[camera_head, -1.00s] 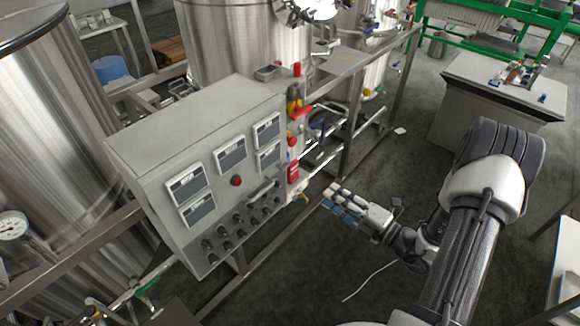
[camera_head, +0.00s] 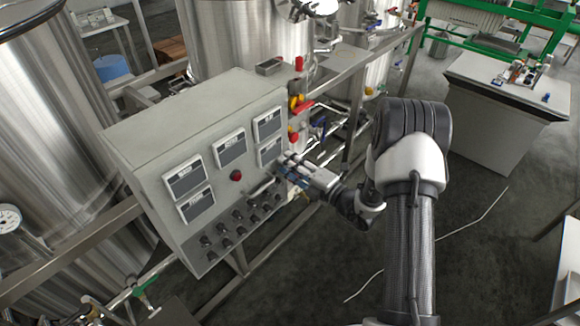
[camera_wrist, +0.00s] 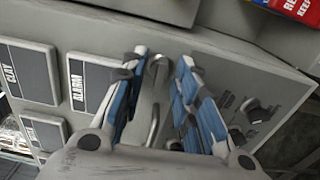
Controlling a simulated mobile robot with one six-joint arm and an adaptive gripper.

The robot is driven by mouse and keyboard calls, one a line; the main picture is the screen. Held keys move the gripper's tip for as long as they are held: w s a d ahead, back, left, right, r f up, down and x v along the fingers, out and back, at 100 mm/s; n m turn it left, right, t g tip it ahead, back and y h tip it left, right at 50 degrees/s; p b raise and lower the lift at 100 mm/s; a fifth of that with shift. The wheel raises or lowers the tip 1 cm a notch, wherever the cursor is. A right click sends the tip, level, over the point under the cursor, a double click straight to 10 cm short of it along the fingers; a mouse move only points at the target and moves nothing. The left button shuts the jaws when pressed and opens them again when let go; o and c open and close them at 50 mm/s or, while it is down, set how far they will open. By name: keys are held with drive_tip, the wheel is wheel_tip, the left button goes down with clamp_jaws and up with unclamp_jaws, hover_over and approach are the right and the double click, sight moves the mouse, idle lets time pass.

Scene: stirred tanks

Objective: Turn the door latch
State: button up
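The door latch is a metal bar handle (camera_head: 262,187) on the front of the grey control box (camera_head: 180,120). In the wrist view the handle (camera_wrist: 153,125) shows between the two blue-padded fingers of my gripper (camera_wrist: 160,65). The fingers stand apart on either side of it, with a gap to each. In the head view my gripper (camera_head: 287,168) is close to the right part of the box front, just right of the handle. I cannot tell whether the fingertips touch the box face.
Several display panels (camera_head: 230,148) and rows of black knobs (camera_head: 225,228) surround the handle. Red and yellow valve parts (camera_head: 299,106) stand right of the box. Steel tanks (camera_head: 245,40) and frame rails are behind.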

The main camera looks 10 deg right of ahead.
drive_tip(key=shift+c, duration=0.5)
clamp_jaws()
drive_tip(key=shift+n, duration=0.4)
drive_tip(key=n+b, duration=0.7)
drive_tip(key=n, duration=0.9)
drive_tip(key=shift+n, duration=0.4)
